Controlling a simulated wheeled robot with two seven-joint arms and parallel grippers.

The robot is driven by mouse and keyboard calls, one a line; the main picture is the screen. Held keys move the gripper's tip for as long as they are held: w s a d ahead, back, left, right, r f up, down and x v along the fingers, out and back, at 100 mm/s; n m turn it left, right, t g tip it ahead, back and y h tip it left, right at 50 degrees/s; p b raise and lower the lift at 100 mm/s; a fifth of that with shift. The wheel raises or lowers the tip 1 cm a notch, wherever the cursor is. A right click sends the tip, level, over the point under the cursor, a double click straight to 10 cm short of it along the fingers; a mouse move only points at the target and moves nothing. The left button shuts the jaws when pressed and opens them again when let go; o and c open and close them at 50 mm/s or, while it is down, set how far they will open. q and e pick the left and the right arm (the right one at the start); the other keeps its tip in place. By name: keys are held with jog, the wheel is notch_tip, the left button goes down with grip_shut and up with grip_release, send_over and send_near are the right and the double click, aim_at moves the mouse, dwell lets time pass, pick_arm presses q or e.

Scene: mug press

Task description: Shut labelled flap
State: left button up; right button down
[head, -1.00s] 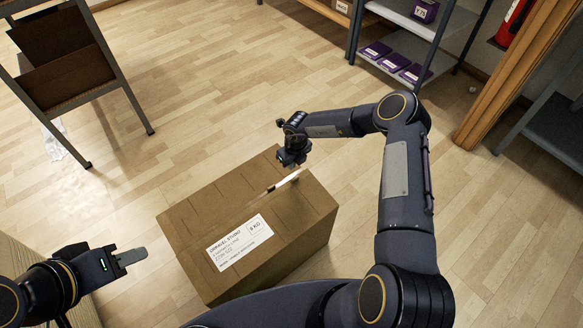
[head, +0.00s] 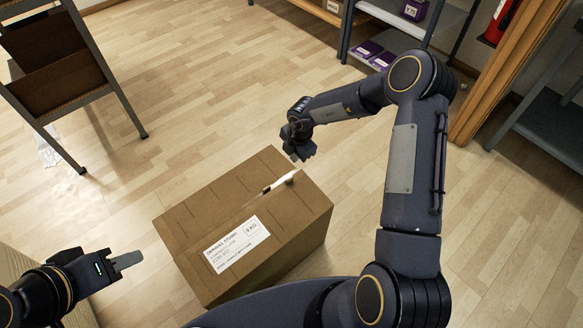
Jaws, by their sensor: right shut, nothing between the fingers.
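A brown cardboard box (head: 283,258) stands on the floor in front of me. Its labelled flap (head: 186,241) bears a white label (head: 237,245) and lies about level with the rest of the box top. A short white strip (head: 279,182) sits at the seam near the far right end. My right gripper (head: 301,155) is shut and empty, just above and beyond the box's far edge, apart from the flap. My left gripper (head: 127,261) is left of the box, clear of it; its fingers show side-on, so I cannot tell if they are open.
A dark rack with brown shelves (head: 64,78) stands at the back left. A grey shelf unit (head: 395,15) with purple boxes (head: 367,49) is at the back right, by a wooden post (head: 490,95). The wooden floor around the box is mostly clear.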

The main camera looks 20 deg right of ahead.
aim_at(290, 180)
jog(key=f, duration=0.4)
jog(key=w+f+b, duration=0.1)
jog(key=f, duration=0.4)
jog(key=w+a+f+b, duration=0.1)
jog(key=f, duration=0.3)
jog(key=shift+w+f, duration=0.1)
jog(key=shift+f, duration=0.15)
jog(key=f+b, duration=0.1)
jog(key=w+f+b, duration=0.1)
jog(key=f, duration=0.1)
jog(key=shift+w+a+f, duration=0.1)
jog(key=shift+a+f, duration=0.1)
jog(key=shift+f, duration=0.05)
jog(key=shift+r, duration=0.15)
jog(key=r, duration=0.2)
jog(key=r+p, duration=0.1)
jog(key=r, duration=0.2)
jog(key=s+r, duration=0.1)
jog(key=r, duration=0.1)
jog(key=shift+d+r, duration=0.2)
jog(key=shift+r, duration=0.1)
jog(key=shift+s+r, duration=0.1)
jog(key=shift+r, duration=0.1)
